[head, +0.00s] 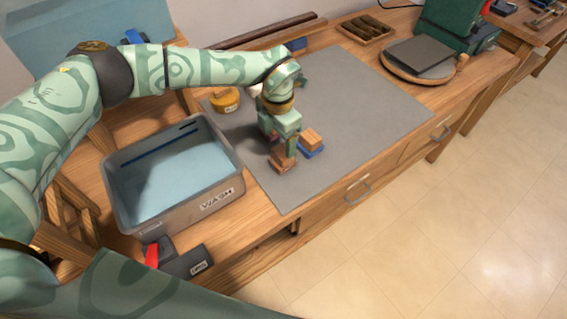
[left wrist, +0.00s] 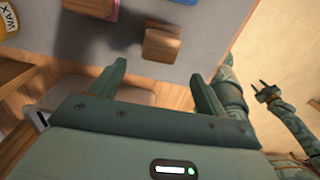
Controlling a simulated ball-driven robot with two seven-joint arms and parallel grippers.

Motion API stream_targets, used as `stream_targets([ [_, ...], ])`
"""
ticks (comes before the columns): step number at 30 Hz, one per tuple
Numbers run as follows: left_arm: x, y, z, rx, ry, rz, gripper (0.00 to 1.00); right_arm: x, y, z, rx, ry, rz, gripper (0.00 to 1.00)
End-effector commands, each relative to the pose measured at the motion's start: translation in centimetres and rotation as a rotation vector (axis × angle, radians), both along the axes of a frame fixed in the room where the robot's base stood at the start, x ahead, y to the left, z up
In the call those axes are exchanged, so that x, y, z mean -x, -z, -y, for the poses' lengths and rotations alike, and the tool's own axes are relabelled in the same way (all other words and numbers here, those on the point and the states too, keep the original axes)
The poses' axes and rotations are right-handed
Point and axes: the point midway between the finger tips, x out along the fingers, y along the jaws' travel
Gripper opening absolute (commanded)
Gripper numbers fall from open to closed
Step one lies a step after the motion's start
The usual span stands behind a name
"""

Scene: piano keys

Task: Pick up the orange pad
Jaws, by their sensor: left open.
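A block with a brown, wood-like top and a reddish-orange base, which I take as the orange pad (head: 283,165), sits on the grey mat (head: 370,110) near its front edge. It also shows in the left wrist view (left wrist: 162,45), just beyond the fingertips. My left gripper (head: 284,146) is open and points down over it, hiding part of it; the left wrist view shows the two fingers (left wrist: 203,82) apart with nothing between them. My right gripper (left wrist: 266,92) shows small at the right of the left wrist view, over the floor; its jaws are unclear.
A blue pad (head: 312,151) with a wooden top stands close to the right. Something pinkish-purple (left wrist: 76,7) and a yellow wax tin (head: 225,101) lie farther back. A grey WASH tub (head: 225,197) stands to the left. The mat's right side is clear.

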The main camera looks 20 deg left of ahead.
Motion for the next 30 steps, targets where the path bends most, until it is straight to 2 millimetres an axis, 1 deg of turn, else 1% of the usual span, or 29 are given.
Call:
stream_targets([
  [1, 0.0, 1.7, 0.0, 0.001, 0.001, -0.004, 0.75, 0.3, 1.3, 0.0, -0.001, 0.0, -0.008, 0.36],
  [8, -0.1, 2.9, 0.1, 0.001, 0.0, -0.001, 0.75, 0.4, 2.4, 0.0, 0.0, -0.001, -0.012, 0.36],
  [16, -0.5, 7.1, 0.2, 0.001, 0.0, -0.006, 0.75, 1.6, 6.0, 0.0, -0.001, -0.001, -0.039, 0.36],
  [18, -0.5, 7.5, 0.2, 0.001, 0.0, -0.003, 0.75, 1.7, 6.3, 0.0, 0.0, -0.001, -0.042, 0.36],
  [24, -0.5, 7.1, 0.2, 0.002, -0.001, 0.001, 0.75, 1.6, 6.0, 0.0, -0.001, -0.001, -0.039, 0.36],
  [25, -0.5, 7.1, 0.2, 0.002, -0.001, 0.001, 0.69, 1.6, 6.0, 0.0, -0.001, -0.001, -0.039, 0.36],
  [26, -0.5, 7.1, 0.2, 0.002, -0.001, 0.001, 0.61, 1.6, 6.0, 0.0, -0.001, -0.001, -0.039, 0.36],
  [27, -0.5, 7.1, 0.2, 0.002, -0.001, 0.001, 0.49, 1.6, 6.0, 0.0, -0.001, -0.001, -0.039, 0.36],
  [30, -0.5, 7.1, 0.2, 0.002, 0.0, 0.001, 0.26, 1.6, 6.0, 0.0, -0.001, -0.001, -0.039, 0.36],
])
